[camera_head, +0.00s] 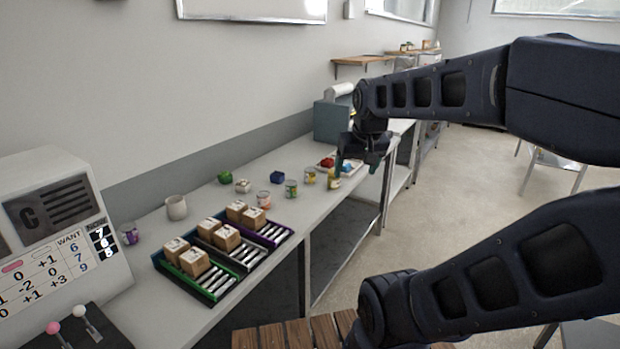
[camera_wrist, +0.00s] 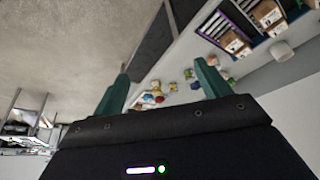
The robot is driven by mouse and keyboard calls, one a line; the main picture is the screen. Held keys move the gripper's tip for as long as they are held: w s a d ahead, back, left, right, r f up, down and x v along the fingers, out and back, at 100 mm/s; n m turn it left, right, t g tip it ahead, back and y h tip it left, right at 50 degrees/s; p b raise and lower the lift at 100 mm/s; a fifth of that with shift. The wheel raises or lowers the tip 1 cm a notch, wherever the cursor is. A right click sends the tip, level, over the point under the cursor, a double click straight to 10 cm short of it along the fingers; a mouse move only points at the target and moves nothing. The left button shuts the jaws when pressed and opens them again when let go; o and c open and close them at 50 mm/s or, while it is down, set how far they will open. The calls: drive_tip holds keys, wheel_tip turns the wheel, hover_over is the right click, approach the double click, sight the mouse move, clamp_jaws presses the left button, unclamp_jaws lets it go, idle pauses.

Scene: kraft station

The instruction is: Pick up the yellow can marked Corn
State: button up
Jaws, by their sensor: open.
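Two small cans with yellow on them stand on the grey bench in the head view, one can (camera_head: 310,175) a little left of the other can (camera_head: 334,183). Their labels are too small to read, so I cannot tell which is marked Corn. My gripper (camera_head: 357,166) is open and empty, fingers pointing down, above the bench's front edge and close to the right-hand can. I cannot tell whether a finger touches it. In the wrist view the gripper's green fingers (camera_wrist: 163,84) are spread apart, with small coloured items beyond and between them.
A green can (camera_head: 291,189) and a pinkish can (camera_head: 264,200) stand to the left. Farther left are trays with cardboard boxes (camera_head: 226,238), a white cup (camera_head: 176,207) and a counter machine (camera_head: 50,240).

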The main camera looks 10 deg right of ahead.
drive_tip(key=w+r+m, duration=0.1)
drive_tip(key=w+r, duration=0.1)
drive_tip(key=w, duration=1.3)
drive_tip(key=m+h, duration=0.2)
drive_tip(key=m, duration=0.1)
hover_over(310, 175)
wheel_tip(310, 175, down, 24)
drive_tip(key=f, duration=0.1)
drive_tip(key=x, duration=0.9)
drive_tip(key=shift+s+a+f, duration=0.1)
drive_tip(key=shift+a+f, duration=0.2)
drive_tip(key=shift+f, duration=0.2)
drive_tip(key=shift+c, duration=0.3)
drive_tip(key=c, duration=1.1)
